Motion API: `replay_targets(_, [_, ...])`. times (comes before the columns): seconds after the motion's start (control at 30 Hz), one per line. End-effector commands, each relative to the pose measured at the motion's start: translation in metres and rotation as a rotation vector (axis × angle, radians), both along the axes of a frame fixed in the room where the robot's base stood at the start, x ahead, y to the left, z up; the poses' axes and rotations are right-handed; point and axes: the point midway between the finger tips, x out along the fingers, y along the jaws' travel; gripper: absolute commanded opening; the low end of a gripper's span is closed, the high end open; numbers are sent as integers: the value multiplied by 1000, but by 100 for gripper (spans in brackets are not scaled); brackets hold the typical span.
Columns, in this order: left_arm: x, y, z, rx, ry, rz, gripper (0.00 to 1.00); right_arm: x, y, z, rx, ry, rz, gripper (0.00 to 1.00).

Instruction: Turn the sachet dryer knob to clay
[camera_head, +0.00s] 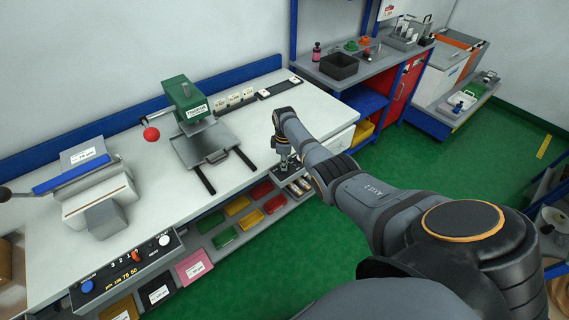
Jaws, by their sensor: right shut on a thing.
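My right arm reaches in from the lower right. Its gripper (285,164) points down at the bench's front edge, above a small control strip (299,185) with light labels. The gripper is shut on a small part there, which appears to be the sachet dryer knob. The fingers hide the knob, so its pointer and setting cannot be read. The label words on the strip are too small to read. My left gripper is not in view.
The white bench (250,105) carries a green press (186,100) with a red ball handle, a grey tray (205,143) and a sealer (98,190). Another control panel (125,268) with blue, red and white knobs is at the left. Coloured bins (223,237) sit below.

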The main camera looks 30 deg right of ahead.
Motion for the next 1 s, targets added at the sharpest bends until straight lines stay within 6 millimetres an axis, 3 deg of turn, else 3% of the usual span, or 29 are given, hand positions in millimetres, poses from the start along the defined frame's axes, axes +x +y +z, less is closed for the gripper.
replay_targets(0.47, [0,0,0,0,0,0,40,1,1,0,1,-2,15,0])
replay_targets(0.5, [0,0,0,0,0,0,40,1,1,0,1,-2,15,13])
replay_targets(0.67, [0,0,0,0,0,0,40,1,1,0,2,-1,14,33])
replay_targets(1.0, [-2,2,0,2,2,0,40,1,0,4,-1,-2,13,33])
